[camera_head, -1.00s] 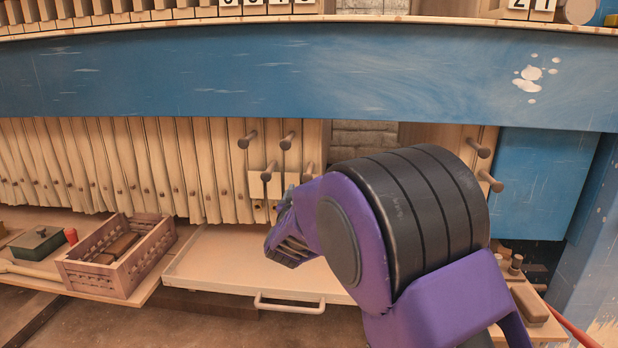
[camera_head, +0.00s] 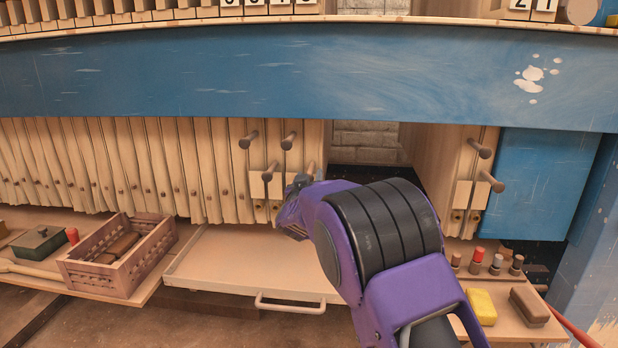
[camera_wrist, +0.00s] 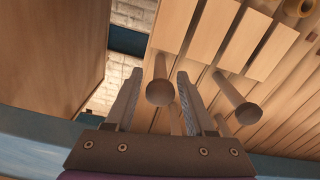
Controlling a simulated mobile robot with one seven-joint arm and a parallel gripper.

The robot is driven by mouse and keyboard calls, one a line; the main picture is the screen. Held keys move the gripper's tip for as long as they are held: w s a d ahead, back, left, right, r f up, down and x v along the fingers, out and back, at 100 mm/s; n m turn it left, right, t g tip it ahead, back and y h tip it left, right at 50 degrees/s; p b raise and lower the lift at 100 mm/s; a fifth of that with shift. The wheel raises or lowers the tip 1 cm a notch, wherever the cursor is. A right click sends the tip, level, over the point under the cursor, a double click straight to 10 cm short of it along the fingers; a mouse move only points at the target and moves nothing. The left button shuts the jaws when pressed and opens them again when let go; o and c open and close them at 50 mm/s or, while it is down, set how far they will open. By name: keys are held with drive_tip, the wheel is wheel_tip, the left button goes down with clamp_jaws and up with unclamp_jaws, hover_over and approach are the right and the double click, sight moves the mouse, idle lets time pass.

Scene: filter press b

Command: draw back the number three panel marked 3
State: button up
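My gripper (camera_wrist: 158,78) is open. In the wrist view, the round end of a wooden peg (camera_wrist: 160,94) shows between its two fingers; I cannot tell whether they touch it. A second peg (camera_wrist: 235,103) lies to the right, outside the fingers. In the head view my gripper (camera_head: 297,190) is at the right end of the row of wooden panels (camera_head: 165,165), by several pegs, one being the upper peg (camera_head: 289,141). A lower peg (camera_head: 309,169) is close to the gripper tip. No panel marked 3 can be made out there; white number tiles (camera_head: 270,3) are cut off at the top.
A blue beam (camera_head: 250,80) spans above the panels. A pale tray (camera_head: 245,260) with a handle lies below. A slatted crate (camera_head: 120,258) stands left. More pegs (camera_head: 481,149), a yellow block (camera_head: 481,306) and a brown block (camera_head: 529,306) are right. A gap separates the two panel groups.

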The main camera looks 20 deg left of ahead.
clamp_jaws()
idle(1.2)
